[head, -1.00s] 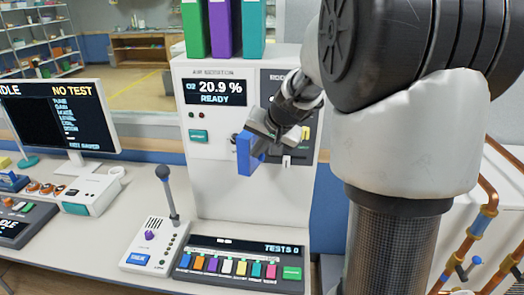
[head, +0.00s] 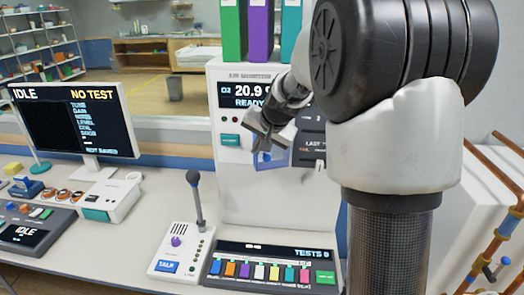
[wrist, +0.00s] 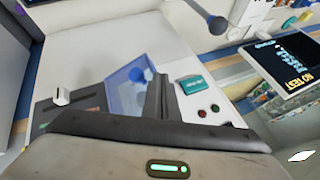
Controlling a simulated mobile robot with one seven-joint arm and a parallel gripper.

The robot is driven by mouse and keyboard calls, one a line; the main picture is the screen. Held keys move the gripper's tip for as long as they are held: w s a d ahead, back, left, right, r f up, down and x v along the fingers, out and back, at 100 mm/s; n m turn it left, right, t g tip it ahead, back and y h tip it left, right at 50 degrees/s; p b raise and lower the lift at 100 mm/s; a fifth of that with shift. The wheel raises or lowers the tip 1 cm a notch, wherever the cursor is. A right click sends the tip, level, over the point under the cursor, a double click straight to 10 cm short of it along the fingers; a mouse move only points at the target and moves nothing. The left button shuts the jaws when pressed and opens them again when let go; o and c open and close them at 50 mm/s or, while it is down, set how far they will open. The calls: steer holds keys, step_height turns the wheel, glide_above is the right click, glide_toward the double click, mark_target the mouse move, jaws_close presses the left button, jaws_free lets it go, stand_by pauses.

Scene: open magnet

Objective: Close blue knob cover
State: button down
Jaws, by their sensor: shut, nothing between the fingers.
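The see-through blue cover (head: 286,157) is on the front of the white machine, below its display. It also shows in the wrist view (wrist: 122,92) as a boxy clear-blue shape. The round blue knob (wrist: 137,75) shows in or behind it, and the knob is partly visible in the head view (head: 263,157). The cover seems to sit over the knob, but I cannot tell whether it is flush with the panel. My gripper (head: 262,140) is shut and empty, just in front of the cover's upper left. In the wrist view its fingers (wrist: 164,98) are beside the cover.
A teal button (head: 229,140) is left of the cover, and a slider panel (head: 312,150) is right of it. A microphone (head: 194,195) and a keyed console (head: 262,268) stand below on the desk. A monitor (head: 75,120) is at left. Pipes (head: 500,215) stand at right.

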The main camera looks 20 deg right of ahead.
steer(key=shift+w+a+p, duration=0.15)
steer(key=shift+w+a, duration=0.15)
steer(key=shift+w, duration=0.6)
steer(key=shift+w+a+p, duration=0.1)
steer(key=shift+w+a, duration=0.15)
steer(key=shift+w, duration=0.65)
steer(key=shift+w+a+p, duration=0.15)
steer(key=shift+w+a, duration=0.15)
steer(key=shift+w, duration=0.6)
